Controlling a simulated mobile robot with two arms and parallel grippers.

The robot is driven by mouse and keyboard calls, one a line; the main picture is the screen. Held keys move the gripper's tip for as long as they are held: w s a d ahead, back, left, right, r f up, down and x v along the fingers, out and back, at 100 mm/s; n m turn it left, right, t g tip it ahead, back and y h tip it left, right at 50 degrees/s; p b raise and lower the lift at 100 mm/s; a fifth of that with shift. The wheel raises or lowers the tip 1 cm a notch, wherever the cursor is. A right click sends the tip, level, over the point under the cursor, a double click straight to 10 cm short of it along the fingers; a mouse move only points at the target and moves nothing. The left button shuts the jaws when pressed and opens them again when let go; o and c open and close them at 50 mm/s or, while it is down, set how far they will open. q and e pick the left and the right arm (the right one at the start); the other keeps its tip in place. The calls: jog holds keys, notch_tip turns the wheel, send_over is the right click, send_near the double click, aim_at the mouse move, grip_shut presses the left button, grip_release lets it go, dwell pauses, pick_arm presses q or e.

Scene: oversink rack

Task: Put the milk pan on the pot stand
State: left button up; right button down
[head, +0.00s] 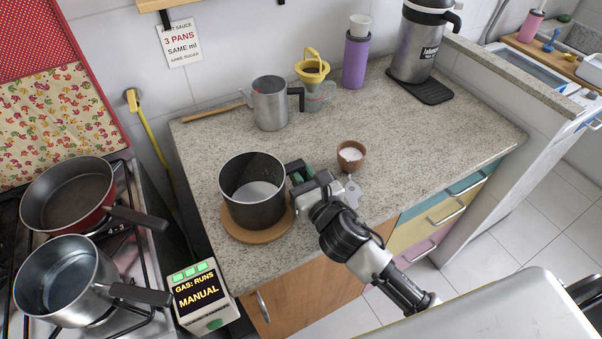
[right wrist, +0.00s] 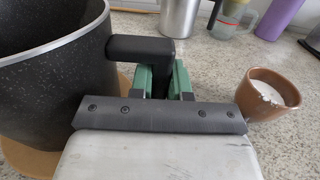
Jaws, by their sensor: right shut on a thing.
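The milk pan (head: 252,205) is a dark speckled pan with a pale content inside. It is upright over the round wooden pot stand (head: 231,233) near the counter's left front; I cannot tell whether its base touches the stand. My right gripper (head: 300,176) is shut on the pan's dark handle, at the pan's right side. In the right wrist view the green fingers (right wrist: 161,80) are on either side of the handle (right wrist: 138,48), and part of the stand (right wrist: 30,160) shows below the pan (right wrist: 55,90). My left gripper is not in view.
A small brown bowl of white powder (head: 351,156) stands just right of the gripper. Two pans, red (head: 68,195) and silver (head: 62,280), are on the stove at left. The counter's right is clear.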

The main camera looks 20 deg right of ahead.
jog(key=c, duration=1.1)
grip_release()
jog(key=s, duration=0.3)
jog(key=s+d+b, duration=0.1)
jog(key=s, duration=0.3)
jog(key=s+d+b, duration=0.1)
jog(key=s, duration=0.2)
jog(key=shift+s, duration=0.4)
jog(key=shift+s+d+r, duration=0.1)
jog(key=shift+s+d, duration=0.05)
jog(key=shift+s, duration=0.35)
